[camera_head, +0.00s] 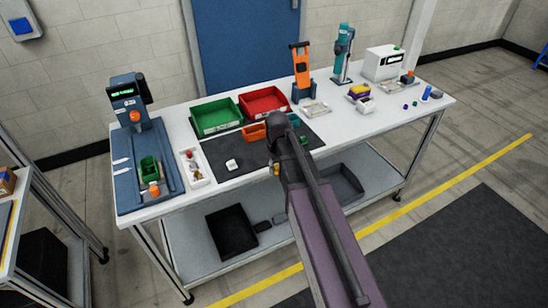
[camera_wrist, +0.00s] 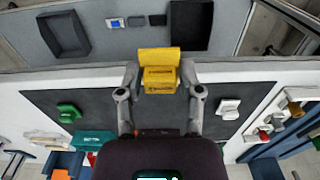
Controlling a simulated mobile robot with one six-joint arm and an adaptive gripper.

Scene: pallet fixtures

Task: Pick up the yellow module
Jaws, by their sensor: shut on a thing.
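The yellow module (camera_wrist: 160,80) is a stepped block with dark lettering on it. In the wrist view it sits between the two grey fingers of my gripper (camera_wrist: 160,74), which are shut on its sides. In the head view my gripper (camera_head: 275,158) is over the front part of the black mat (camera_head: 224,182). Only a small yellow patch of the module (camera_head: 276,170) shows there, beside my gripper. The rest is hidden by my arm. I cannot tell how high the module is above the mat.
A white module (camera_head: 232,164) lies on the mat's left part; an orange module (camera_head: 253,131) and a green one (camera_wrist: 68,112) are on it too. Green (camera_head: 215,115) and red (camera_head: 264,102) bins stand behind. A white parts tray (camera_head: 193,168) is left of the mat.

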